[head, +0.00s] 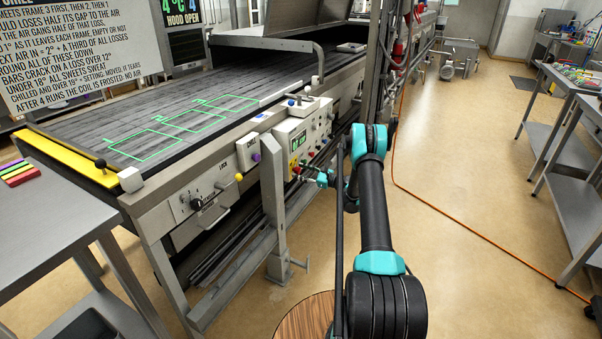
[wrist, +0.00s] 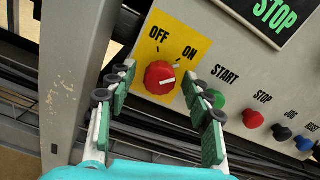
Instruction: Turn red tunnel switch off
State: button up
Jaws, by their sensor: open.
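The red tunnel switch (wrist: 159,77) is a round red knob on a yellow plate (wrist: 172,46) marked OFF at upper left and ON at upper right. The white line on the knob points to the right, nearer the ON side. My gripper (wrist: 163,78) is open, with one green-padded finger on each side of the knob in the picture. Gaps show between the fingers and the knob; how far the tips are from the panel is hard to tell. In the head view my gripper (head: 323,179) is at the control panel (head: 309,128), and the switch is small there.
A green START button (wrist: 218,98), a red STOP button (wrist: 253,118) and other buttons sit right of the switch. A grey post (wrist: 72,75) stands close on the left. The conveyor belt (head: 120,115) lies behind the panel. The floor to the right is open, with an orange cable (head: 450,228).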

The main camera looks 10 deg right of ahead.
jog(key=shift+c, duration=0.2)
jog(key=c, duration=1.1)
jog(key=shift+n, duration=0.3)
jog(key=n, duration=0.3)
jog(key=shift+n, duration=0.4)
jog(key=n, duration=0.4)
jog(key=shift+n, duration=0.3)
jog(key=n, duration=0.4)
jog(key=shift+s+f, duration=0.1)
jog(key=shift+n, duration=2.5)
